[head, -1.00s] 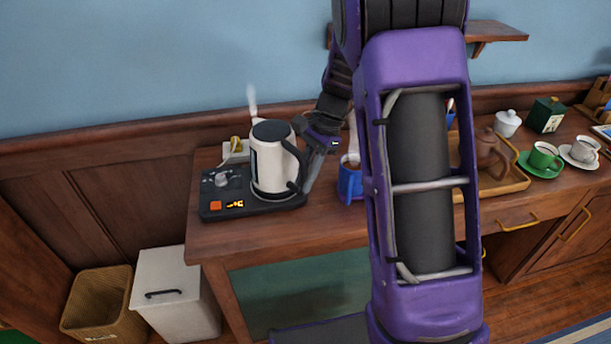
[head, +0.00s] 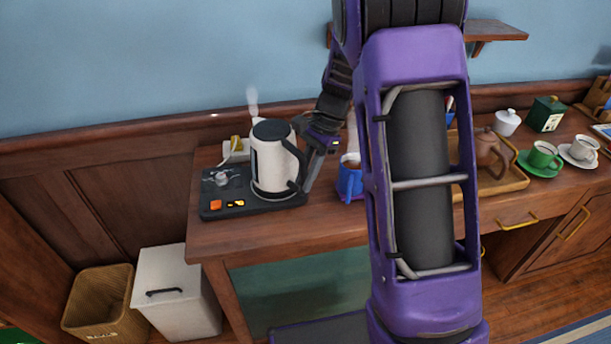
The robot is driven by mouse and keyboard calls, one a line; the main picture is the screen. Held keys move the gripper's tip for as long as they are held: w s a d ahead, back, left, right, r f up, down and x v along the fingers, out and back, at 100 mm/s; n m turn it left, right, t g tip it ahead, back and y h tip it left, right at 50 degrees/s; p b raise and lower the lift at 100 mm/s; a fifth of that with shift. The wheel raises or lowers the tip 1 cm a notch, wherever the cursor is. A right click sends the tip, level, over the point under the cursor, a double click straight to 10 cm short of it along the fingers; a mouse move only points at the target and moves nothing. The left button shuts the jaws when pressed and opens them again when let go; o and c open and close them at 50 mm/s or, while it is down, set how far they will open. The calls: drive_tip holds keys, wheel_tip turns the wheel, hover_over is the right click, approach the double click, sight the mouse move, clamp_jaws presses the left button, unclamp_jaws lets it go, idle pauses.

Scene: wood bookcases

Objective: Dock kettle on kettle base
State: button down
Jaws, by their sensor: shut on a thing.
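The white kettle (head: 270,168) with a black lid and black handle stands upright at the right part of the black kettle base (head: 213,209). Its bottom looks level with the base top; I cannot tell whether it is fully seated. The base has an orange switch and a small lit display at its front left. My gripper (head: 306,180) is at the kettle's right side, shut on the handle. The finger on the far side of the handle is hidden.
A blue mug (head: 349,179) stands close to the right of my gripper. A wooden tray (head: 513,181) holds a brown teapot (head: 488,155). A green cup (head: 543,157) and a white cup (head: 583,149) stand further right.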

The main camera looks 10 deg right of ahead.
drive_tip(key=shift+f+b, duration=0.35)
drive_tip(key=shift+f, duration=0.2)
drive_tip(key=c, duration=1.1)
unclamp_jaws()
drive_tip(key=shift+p+v, duration=2.2)
drive_tip(key=shift+v, duration=3.3)
